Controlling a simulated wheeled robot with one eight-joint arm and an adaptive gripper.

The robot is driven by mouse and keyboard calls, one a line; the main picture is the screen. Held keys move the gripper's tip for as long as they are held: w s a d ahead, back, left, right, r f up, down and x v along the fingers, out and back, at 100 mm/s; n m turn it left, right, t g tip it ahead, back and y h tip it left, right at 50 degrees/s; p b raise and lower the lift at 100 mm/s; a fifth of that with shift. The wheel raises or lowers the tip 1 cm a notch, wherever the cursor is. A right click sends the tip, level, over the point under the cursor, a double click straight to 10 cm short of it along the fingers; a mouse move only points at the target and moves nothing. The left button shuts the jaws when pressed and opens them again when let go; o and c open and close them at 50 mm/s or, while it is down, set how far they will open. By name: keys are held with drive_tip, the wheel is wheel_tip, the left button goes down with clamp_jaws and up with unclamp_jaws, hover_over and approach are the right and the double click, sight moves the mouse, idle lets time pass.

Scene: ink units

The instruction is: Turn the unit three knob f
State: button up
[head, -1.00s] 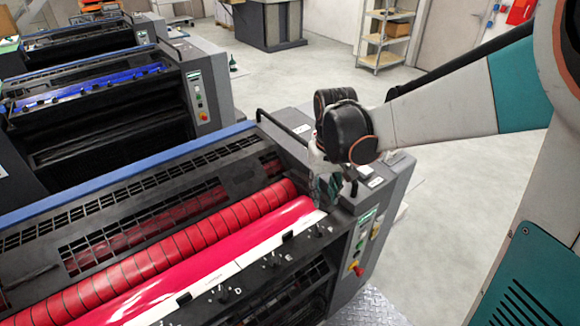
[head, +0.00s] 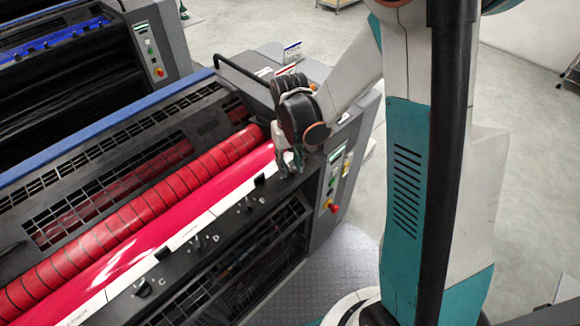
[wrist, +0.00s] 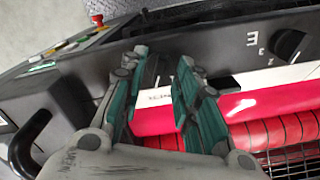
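My gripper (head: 288,162) is low over the right end of the press's dark front rail, where the row of knobs runs. In the wrist view its two green-padded fingers (wrist: 163,66) are apart, pointing down at the rail. A dark shape (wrist: 153,72) shows between the fingertips; it may be knob F, but no letter F is readable and I cannot tell whether the fingers touch it. The black knob marked E (wrist: 290,43) stands to the right of the fingers in the wrist view. In the head view, knob F is hidden by my gripper.
The red ink roller (head: 150,205) and a glossy pink ink strip (head: 185,205) run behind the rail. Knob C (head: 143,288) and knob D (head: 195,243) sit further left. A side console with buttons (head: 333,185) and a black handle bar (wrist: 28,140) are close to the gripper.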

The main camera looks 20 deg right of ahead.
drive_tip(key=shift+f, duration=0.6)
clamp_jaws()
drive_tip(key=shift+n, duration=0.4)
drive_tip(key=n+b, duration=0.2)
drive_tip(key=n, duration=0.1)
drive_tip(key=shift+n, duration=0.3)
drive_tip(key=n+b, duration=0.2)
drive_tip(key=n, duration=0.3)
drive_tip(key=shift+d, duration=0.15)
drive_tip(key=shift+n, duration=0.3)
